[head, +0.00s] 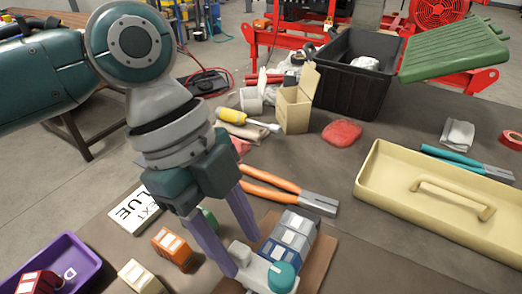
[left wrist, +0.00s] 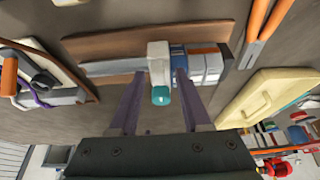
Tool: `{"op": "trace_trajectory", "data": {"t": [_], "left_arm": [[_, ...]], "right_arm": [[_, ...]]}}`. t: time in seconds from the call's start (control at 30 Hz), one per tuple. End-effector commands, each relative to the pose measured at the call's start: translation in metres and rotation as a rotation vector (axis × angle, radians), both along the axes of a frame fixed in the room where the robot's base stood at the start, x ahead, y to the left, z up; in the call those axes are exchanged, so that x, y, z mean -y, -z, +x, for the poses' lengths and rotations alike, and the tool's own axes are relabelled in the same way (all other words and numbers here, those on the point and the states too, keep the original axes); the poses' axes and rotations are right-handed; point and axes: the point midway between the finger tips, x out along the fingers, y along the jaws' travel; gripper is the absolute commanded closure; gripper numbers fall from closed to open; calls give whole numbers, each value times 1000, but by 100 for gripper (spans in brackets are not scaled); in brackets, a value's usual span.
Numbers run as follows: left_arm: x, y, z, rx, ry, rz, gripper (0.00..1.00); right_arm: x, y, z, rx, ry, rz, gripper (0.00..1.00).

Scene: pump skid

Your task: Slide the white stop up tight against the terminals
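The white stop (head: 253,273) with its teal knob (head: 284,276) sits on a rail at the near end of the row of grey, white and blue terminals (head: 290,236). In the left wrist view the stop (left wrist: 158,56) stands beside a blue terminal (left wrist: 178,60); I cannot tell whether they touch. The rail (left wrist: 112,67) runs along a brown board (left wrist: 105,45). My left gripper (head: 240,257) points down with its purple fingers apart, one on each side of the stop. In the wrist view a gap shows beside the left finger. My right gripper is not in view.
Orange-handled pliers (head: 285,191) lie just behind the terminals. Loose orange (head: 172,249) and cream (head: 140,278) terminals, a NEXT BLUE card (head: 133,212) and a purple tray (head: 62,250) are at left. A cream toolbox lid or tray (head: 400,205) is at right.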

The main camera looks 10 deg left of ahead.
Motion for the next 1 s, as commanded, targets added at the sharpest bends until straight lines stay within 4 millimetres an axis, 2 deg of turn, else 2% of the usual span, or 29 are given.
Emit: {"op": "trace_trajectory", "data": {"t": [0.27, 0.37, 0.8, 1.0], "left_arm": [[0, -1, 0, -1, 0, -1, 48], [-3, -8, 1, 1, 1, 0, 48], [-31, -81, 12, 2, 0, 0, 48], [-36, -92, 13, -1, 0, 0, 48]], "right_arm": [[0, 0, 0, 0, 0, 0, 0], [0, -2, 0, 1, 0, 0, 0], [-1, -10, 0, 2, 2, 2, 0], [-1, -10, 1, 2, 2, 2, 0]]}}
